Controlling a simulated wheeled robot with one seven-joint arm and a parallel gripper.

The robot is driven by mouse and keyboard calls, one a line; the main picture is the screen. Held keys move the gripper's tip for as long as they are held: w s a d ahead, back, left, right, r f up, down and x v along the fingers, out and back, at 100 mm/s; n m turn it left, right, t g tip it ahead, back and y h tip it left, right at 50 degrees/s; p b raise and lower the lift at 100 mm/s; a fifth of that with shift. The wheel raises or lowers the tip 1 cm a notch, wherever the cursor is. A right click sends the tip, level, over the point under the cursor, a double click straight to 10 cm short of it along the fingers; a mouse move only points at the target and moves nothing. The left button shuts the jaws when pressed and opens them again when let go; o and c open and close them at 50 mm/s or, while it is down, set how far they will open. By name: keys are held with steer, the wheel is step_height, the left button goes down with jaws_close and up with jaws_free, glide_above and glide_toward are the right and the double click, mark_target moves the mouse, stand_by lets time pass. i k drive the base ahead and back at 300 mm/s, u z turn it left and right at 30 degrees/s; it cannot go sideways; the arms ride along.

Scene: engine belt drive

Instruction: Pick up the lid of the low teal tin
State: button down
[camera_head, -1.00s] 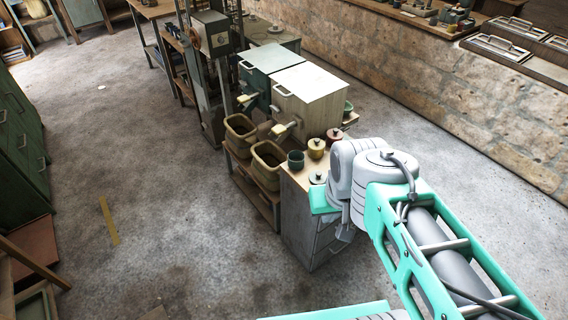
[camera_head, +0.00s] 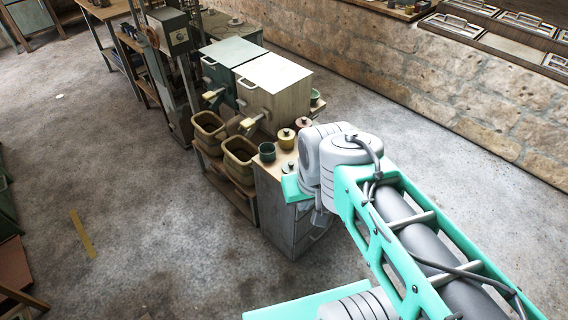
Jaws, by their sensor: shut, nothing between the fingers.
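The low teal tin (camera_head: 289,168) stands on top of the small grey cabinet, near its right side. It is small in the head view, its lid with a knob is on it, and my arm partly covers it. My gripper (camera_head: 321,218) hangs at the end of my arm, in front of the cabinet's right side and below the tin in the picture. It is small and partly hidden by my arm links; it is shut and holds nothing.
A dark green cup (camera_head: 267,152), a yellow lidded pot (camera_head: 286,139) and a reddish lidded pot (camera_head: 303,124) stand near the tin on the cabinet (camera_head: 285,225). Two olive bins (camera_head: 240,158) and large boxes (camera_head: 273,85) are to the left.

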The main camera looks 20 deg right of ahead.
mark_target(289, 166)
steer(key=u, duration=0.8)
steer(key=i, duration=0.9)
steer(key=u, duration=0.4)
steer(key=i, duration=1.05)
steer(key=z, duration=0.6)
